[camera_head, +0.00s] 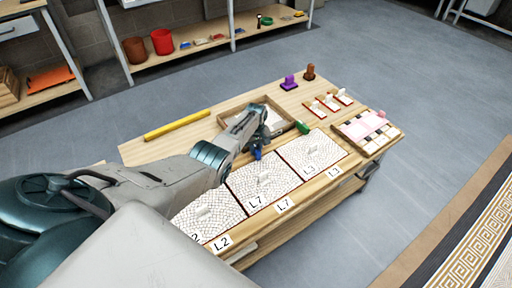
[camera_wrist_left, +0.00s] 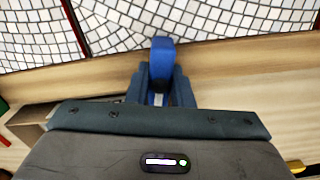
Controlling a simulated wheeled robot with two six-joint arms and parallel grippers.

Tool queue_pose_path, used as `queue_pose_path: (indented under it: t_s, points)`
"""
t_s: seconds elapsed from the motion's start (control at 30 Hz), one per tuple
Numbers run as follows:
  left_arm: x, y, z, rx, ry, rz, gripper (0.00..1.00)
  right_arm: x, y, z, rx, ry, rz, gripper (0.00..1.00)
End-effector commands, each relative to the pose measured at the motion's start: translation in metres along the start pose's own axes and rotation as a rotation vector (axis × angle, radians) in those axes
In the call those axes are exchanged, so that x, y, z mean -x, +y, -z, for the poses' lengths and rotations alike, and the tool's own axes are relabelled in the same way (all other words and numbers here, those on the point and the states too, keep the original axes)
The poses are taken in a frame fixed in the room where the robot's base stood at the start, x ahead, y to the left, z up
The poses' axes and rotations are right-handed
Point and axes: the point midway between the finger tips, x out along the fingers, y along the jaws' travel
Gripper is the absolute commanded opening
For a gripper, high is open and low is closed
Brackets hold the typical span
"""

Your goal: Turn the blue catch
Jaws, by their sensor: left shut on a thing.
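The blue catch (camera_head: 257,153) is at the back edge of the mosaic panels on the wooden table, partly hidden by my gripper. In the left wrist view the blue catch (camera_wrist_left: 162,54) stands between the fingers, its rounded end against the white mosaic. My left gripper (camera_head: 260,142) reaches down over it and is shut on it; the fingers also show in the left wrist view (camera_wrist_left: 160,88). The middle mosaic panel (camera_head: 262,185), labelled L7, lies just in front of the catch. A green catch (camera_head: 302,127) is farther right. My right gripper is not in view.
Mosaic panels labelled L2 (camera_head: 208,213) and L3 (camera_head: 312,152) flank the middle one. A wooden tray (camera_head: 229,121) lies behind my gripper. A yellow bar (camera_head: 178,125) is at the back left. A purple block (camera_head: 289,84) and a brown one (camera_head: 310,73) stand at the far right.

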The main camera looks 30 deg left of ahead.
Motion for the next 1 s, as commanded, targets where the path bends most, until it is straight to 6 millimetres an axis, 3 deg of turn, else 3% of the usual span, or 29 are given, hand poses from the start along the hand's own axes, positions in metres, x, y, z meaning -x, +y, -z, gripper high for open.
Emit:
queue_pose_path:
  t_s: [0.4, 1.0]
  points:
    - [0.002, 0.001, 0.001, 0.212, 0.002, -0.002, 0.0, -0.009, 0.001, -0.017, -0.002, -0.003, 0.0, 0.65]
    - [0.002, 0.001, 0.002, 0.249, 0.004, -0.003, 0.0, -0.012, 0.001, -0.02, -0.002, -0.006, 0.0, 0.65]
